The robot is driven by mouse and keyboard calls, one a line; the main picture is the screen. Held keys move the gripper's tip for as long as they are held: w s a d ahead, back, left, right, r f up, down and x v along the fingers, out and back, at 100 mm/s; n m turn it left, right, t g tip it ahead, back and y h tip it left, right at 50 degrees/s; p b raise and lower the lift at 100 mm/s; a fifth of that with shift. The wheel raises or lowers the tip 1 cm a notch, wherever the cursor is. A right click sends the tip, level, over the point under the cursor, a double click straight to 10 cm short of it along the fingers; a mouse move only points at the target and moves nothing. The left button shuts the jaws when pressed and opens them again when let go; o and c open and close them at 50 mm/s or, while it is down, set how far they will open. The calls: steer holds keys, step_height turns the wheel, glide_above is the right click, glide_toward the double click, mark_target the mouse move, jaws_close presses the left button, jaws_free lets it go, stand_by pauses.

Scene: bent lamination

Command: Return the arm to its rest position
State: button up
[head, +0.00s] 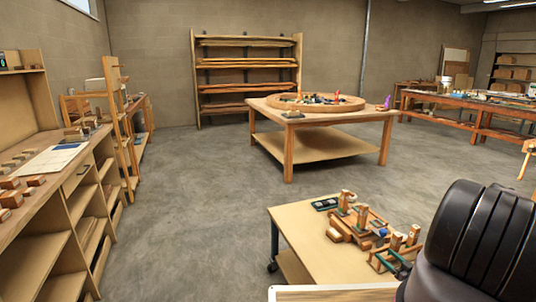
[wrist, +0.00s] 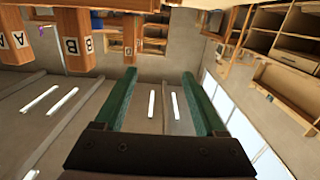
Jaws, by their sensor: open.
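My gripper (wrist: 159,76) shows in the wrist view with its two green-padded fingers spread wide and nothing between them. That view is upside down, with ceiling lights beyond the fingers. Wooden posts, including one labelled A (wrist: 15,38) and one labelled B (wrist: 74,42), stand at the upper left of the wrist view, apart from the fingers.
A small wheeled table (head: 300,235) near my arm carries wooden clamp-like pieces (head: 362,222). A larger table (head: 318,143) with a round wooden ring (head: 290,104) stands mid-room. A long workbench (head: 40,205) lines the left. Open concrete floor (head: 190,200) lies between.

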steer(key=w+d+r+g+h, duration=0.2)
steer(key=w+d+r, duration=0.2)
steer(key=w+r, duration=0.45)
steer(key=w+d+r+g+h, duration=0.1)
steer(key=w+d+r+h, duration=0.3)
steer(key=r, duration=0.7)
steer(key=w+a+r+m+g+h, duration=0.1)
steer(key=a+r, duration=0.2)
steer(key=r, duration=1)
steer(key=w+a+r+m+g, duration=0.1)
steer(key=a+r+m, duration=0.1)
steer(key=r, duration=1)
steer(key=s+a+r+m+g, duration=0.1)
steer(key=s+a+r+m, duration=0.1)
steer(key=s+a+r, duration=0.55)
steer(key=s+a+r+m+g, duration=0.1)
steer(key=s+a+r, duration=0.4)
steer(key=s+r, duration=0.45)
steer(key=s+a+r+y, duration=0.1)
steer(key=s+a, duration=0.3)
steer(key=s, duration=0.4)
steer(key=s+a+r+m+g+y, duration=0.1)
steer(key=s+a+r, duration=0.1)
steer(key=s+a, duration=0.3)
steer(key=s+a+r+m+g+y, duration=0.1)
steer(key=s+a, duration=0.4)
steer(key=s, duration=0.7)
steer(key=shift+a+r+y, duration=0.15)
steer(key=shift+r+y, duration=0.15)
steer(key=shift+r, duration=0.2)
